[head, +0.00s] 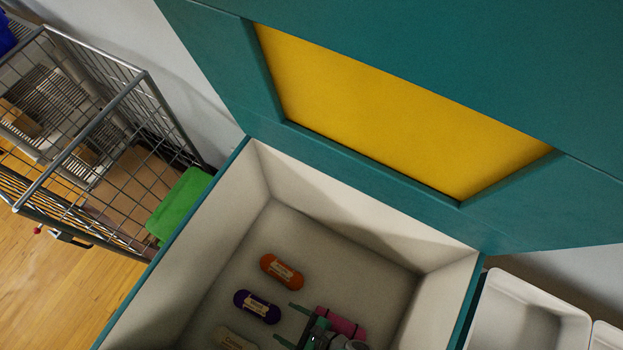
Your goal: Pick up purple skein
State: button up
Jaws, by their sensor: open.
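The purple skein (257,307) has a cream label and lies on the floor of a deep white-lined chest (220,250) with a teal rim. My gripper (290,325) shows at the bottom of the head view, to the right of the purple skein. Its two greenish fingers are open and point toward the skein, with a visible space between them and it. I see nothing held between the fingers.
An orange skein (282,272) lies just behind the purple one, and a cream skein (236,339) lies in front. A pink skein (340,323) is beside my gripper. A raised teal lid (400,110) stands behind. A wire cart (110,150) is left; a white bin (528,318) is right.

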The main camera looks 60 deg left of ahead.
aim_at(265, 311)
jog(key=shift+s+f, duration=0.1)
jog(key=shift+s, duration=0.25)
jog(key=shift+s+a, duration=0.15)
jog(key=shift+a, duration=0.2)
jog(key=x, duration=0.8)
jog(key=shift+b, duration=0.4)
jog(key=c, duration=1.1)
jog(key=shift+o, duration=0.2)
jog(key=shift+r, duration=0.25)
notch_tip(265, 311, up, 10)
jog(key=p, duration=0.7)
